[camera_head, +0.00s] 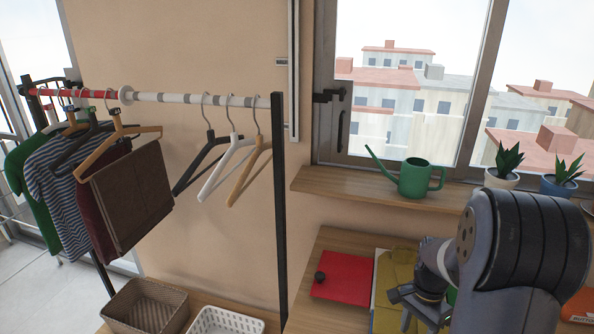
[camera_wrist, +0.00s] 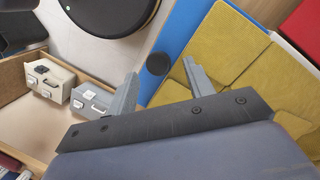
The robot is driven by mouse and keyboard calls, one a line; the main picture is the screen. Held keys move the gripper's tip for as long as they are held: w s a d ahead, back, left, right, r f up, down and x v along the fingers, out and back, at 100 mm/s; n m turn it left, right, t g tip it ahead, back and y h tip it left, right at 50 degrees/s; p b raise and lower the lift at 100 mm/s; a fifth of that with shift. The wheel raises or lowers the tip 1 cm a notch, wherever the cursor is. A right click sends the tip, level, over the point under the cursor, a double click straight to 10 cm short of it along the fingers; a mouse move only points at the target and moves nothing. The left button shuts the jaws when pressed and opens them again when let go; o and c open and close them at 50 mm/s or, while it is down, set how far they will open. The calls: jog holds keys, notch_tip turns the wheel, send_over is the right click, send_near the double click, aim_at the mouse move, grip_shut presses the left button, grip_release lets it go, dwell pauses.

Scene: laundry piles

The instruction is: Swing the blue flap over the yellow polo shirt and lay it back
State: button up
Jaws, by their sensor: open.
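The yellow polo shirt (camera_head: 397,272) lies flat on the folding board on the wooden table, and it fills the right of the wrist view (camera_wrist: 222,48). The blue flap (camera_wrist: 190,25) lies flat along the shirt's edge in the wrist view. A black round knob (camera_wrist: 158,64) is on the blue flap. My gripper (camera_wrist: 162,70) is open, with one finger on each side of the knob in that picture. Whether the fingers touch it I cannot tell. In the head view my gripper (camera_head: 420,308) is over the shirt side, and my arm hides the blue flap.
The red flap (camera_head: 343,278) with its own black knob lies left of the shirt. A shallow wooden tray (camera_wrist: 22,112) holds two small cases. A green watering can (camera_head: 414,178) and potted plants stand on the sill above. A clothes rail (camera_head: 190,98) stands to the left.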

jog(key=shift+s+a+f+t+h+b, duration=0.2)
jog(key=shift+f+t+b, duration=0.35)
jog(key=shift+b, duration=0.5)
jog(key=shift+s+d+f+t+h+b, duration=0.1)
jog(key=shift+s+f+t+b, duration=0.3)
jog(key=shift+b, duration=0.6)
notch_tip(320, 180, up, 10)
jog(key=p, duration=0.1)
jog(key=shift+w+p, duration=0.15)
jog(key=shift+p, duration=0.25)
